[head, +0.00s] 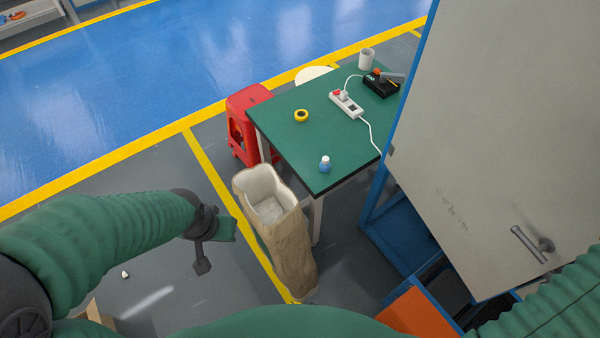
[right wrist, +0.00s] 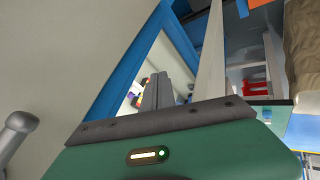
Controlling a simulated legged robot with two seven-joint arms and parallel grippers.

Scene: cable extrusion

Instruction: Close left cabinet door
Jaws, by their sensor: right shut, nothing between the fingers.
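The grey cabinet door (head: 490,130) fills the right of the head view, with a dark bar handle (head: 530,244) low on its face. It stands ajar: the blue cabinet frame (head: 398,232) and part of the interior show past its lower left edge. The handle (right wrist: 18,132) also shows at the left of the right wrist view. My right gripper (right wrist: 154,92) is shut and empty, with the door's pale surface and blue frame parts around it; I cannot tell if it touches them. In the head view its fingers are hidden. My left gripper (head: 213,236) hangs away from the door; its jaw state is unclear.
A green table (head: 300,140) holds a power strip (head: 346,104), yellow tape (head: 301,115), a small bottle (head: 325,164) and a cup (head: 367,59). A red stool (head: 243,125) and a tall brown bag (head: 285,245) stand beside it. An orange panel (head: 415,314) is low near the cabinet.

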